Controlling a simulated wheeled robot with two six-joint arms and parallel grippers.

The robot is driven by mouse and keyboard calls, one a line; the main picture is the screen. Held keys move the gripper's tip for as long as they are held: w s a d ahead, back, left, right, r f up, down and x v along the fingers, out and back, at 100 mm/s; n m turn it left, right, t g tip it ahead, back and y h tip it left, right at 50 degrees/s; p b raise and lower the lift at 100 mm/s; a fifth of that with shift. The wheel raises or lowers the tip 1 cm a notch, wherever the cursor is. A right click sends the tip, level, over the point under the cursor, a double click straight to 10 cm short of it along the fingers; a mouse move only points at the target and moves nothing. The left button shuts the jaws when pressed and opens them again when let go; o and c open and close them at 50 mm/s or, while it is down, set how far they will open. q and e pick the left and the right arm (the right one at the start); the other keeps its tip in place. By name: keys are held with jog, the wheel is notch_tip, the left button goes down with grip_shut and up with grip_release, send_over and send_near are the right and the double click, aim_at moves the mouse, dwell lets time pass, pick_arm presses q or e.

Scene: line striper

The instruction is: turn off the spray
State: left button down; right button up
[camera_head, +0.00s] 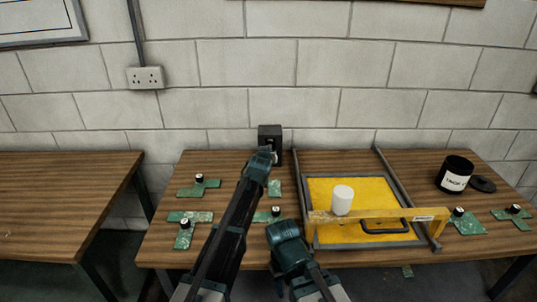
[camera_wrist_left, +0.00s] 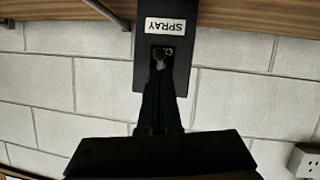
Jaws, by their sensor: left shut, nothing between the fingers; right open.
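The black spray box (camera_head: 270,137) stands at the table's back edge against the wall. The left wrist view shows it upside down, with a white SPRAY label (camera_wrist_left: 179,27) and a small metal switch (camera_wrist_left: 162,53) on its face. My left gripper (camera_wrist_left: 160,78) is shut and empty, its tips at or just in front of the switch; I cannot tell whether they touch it. In the head view my left arm covers part of the box front. My right gripper (camera_head: 283,232) is open near the table's front edge, away from the box; its fingers are mostly hidden.
A yellow board (camera_head: 355,190) in a grey frame carries a white cylinder (camera_head: 342,199) and a yellow bar (camera_head: 385,215) at right. A black labelled jar (camera_head: 455,174) stands further right.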

pick_arm(q)
jog(key=shift+r, duration=0.15)
jog(key=shift+r+p, duration=0.7)
jog(key=shift+p, duration=0.1)
jog(key=p+v, duration=0.4)
jog(key=v, duration=0.9)
jog(key=shift+a+f, duration=0.15)
jog(key=shift+a, duration=0.05)
